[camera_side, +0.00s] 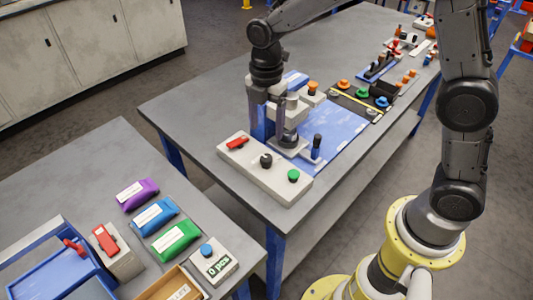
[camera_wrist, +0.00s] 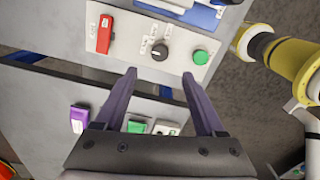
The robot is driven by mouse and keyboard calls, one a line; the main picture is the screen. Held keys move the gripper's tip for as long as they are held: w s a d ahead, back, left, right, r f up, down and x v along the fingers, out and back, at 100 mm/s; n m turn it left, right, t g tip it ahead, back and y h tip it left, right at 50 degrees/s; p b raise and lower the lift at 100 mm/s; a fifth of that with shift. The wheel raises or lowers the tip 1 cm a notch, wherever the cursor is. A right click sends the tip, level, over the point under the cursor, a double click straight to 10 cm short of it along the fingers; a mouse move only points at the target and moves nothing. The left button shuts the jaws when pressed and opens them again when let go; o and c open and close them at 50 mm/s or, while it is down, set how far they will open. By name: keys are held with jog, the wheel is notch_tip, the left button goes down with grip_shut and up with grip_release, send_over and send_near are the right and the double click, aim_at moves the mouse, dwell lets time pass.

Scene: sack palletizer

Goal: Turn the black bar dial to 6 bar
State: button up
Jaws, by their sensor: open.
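The black bar dial (camera_side: 266,160) is a round knob on a pale control panel (camera_side: 243,163), between a red switch and a green button. In the wrist view the dial (camera_wrist: 160,52) lies just beyond my fingertips, roughly centred between them. Small labels sit around it, too small to read, and I cannot tell its setting. My gripper (camera_wrist: 159,74) is open and empty, with its two purple-grey fingers wide apart. In the side view my gripper hangs above and behind the panel, in front of a grey and blue machine. It appears apart from the dial.
The red switch (camera_wrist: 105,34) is left of the dial and the green button (camera_wrist: 200,57) right of it, both close. A blue plate (camera_side: 335,140) and the machine stand behind the panel. Purple, blue and green sacks (camera_side: 176,238) lie on the nearer table.

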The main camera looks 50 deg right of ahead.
aim_at(266, 157)
notch_tip(266, 157, down, 10)
jog(key=shift+f, duration=0.25)
jog(key=shift+c, duration=0.4)
grip_shut()
